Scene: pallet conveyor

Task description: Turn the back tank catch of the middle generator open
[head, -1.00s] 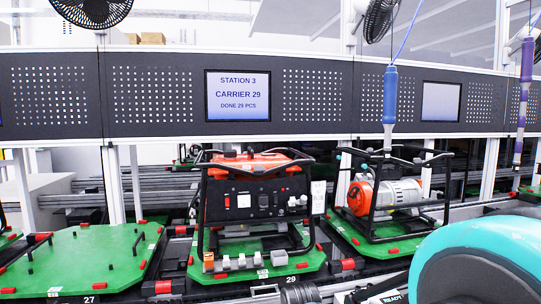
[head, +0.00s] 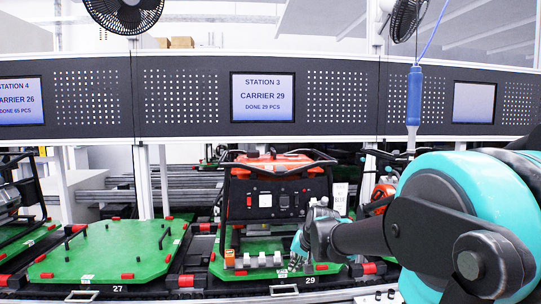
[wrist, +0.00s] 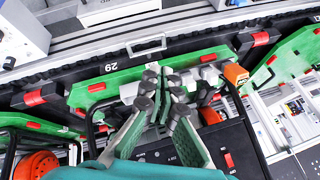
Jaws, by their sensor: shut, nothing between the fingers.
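The middle generator (head: 265,188) stands upright on carrier 29, with an orange tank (head: 270,163) on top inside a black tube frame. I cannot make out the back tank catch at this size. In the wrist view the black front panel of the generator (wrist: 232,140) shows at the lower right, partly covered by my gripper. My gripper (wrist: 164,82) is shut and empty, with its tips over the front edge of the green carrier plate (wrist: 97,89). In the head view my gripper (head: 300,246) is low, in front of the generator's right lower corner, below the tank.
Grey blocks and an orange block (wrist: 236,74) line the carrier's front edge beside my fingers. An empty green carrier 27 (head: 105,252) lies to the left. A blue hanging tool (head: 414,97) is at the right. My arm hides most of the right generator (head: 378,200).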

